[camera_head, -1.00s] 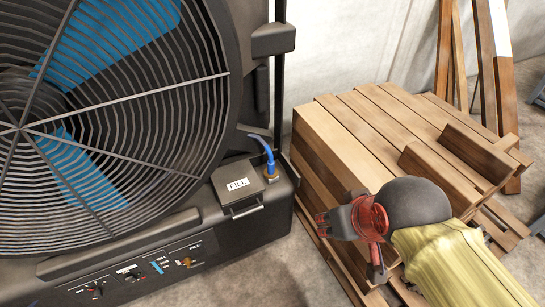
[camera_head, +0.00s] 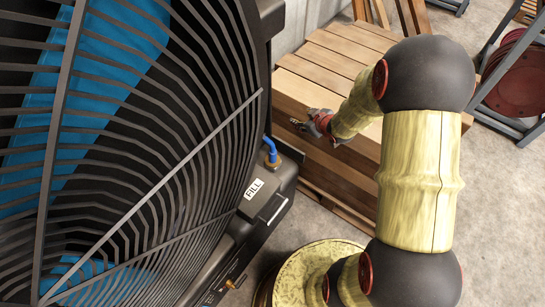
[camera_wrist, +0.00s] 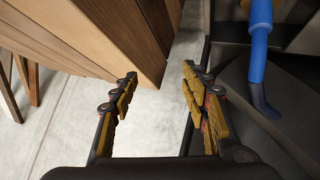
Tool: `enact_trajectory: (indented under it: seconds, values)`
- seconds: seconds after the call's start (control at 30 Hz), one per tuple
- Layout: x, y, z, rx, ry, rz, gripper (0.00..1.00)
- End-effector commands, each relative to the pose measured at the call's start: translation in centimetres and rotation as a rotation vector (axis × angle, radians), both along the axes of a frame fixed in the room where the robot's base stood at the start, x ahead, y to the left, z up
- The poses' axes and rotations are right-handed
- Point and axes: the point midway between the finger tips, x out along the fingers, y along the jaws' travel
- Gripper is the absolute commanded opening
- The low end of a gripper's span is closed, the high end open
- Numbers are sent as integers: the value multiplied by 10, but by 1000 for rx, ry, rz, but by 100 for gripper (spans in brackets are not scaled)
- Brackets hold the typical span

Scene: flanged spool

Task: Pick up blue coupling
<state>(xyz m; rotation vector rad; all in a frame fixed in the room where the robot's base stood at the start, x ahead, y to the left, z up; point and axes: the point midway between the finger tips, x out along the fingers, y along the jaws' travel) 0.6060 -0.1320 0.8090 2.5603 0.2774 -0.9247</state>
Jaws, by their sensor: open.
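The blue coupling (camera_head: 270,150) stands upright on a brass fitting at the corner of the fan's black tank, just behind the FILL lid. In the wrist view the blue coupling (camera_wrist: 257,72) is at the upper right, outside the jaws, with a bent blue end pointing down. My gripper (camera_head: 299,124) is to the right of the coupling in the head view, beside the wood stack, and apart from it. In the wrist view my gripper (camera_wrist: 160,76) is open, with nothing between its padded fingers.
The large fan (camera_head: 130,140) with its wire grille fills the left side. A stack of wooden planks (camera_head: 320,75) stands behind and beside my gripper. A rack with red discs (camera_head: 520,75) is at the far right. Bare concrete floor (camera_wrist: 60,125) shows below the jaws.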

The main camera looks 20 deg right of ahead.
Motion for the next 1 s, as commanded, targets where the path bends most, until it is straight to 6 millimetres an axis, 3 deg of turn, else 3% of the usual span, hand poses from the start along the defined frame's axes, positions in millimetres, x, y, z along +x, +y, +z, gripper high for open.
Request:
enact_trajectory:
  seconds: [0.03,0.1,0.2,0.3,0.47,0.57,1.0]
  values:
    - [-7,5,-34,44,-3,44,46]
    - [-16,20,-68,112,-35,112,46]
    - [-38,44,-105,218,-80,187,46]
    - [-59,66,-125,312,-123,237,46]
    - [-82,87,-138,405,-167,276,46]
    - [-85,93,-141,428,-179,285,46]
    - [-44,114,-154,429,-183,290,46]
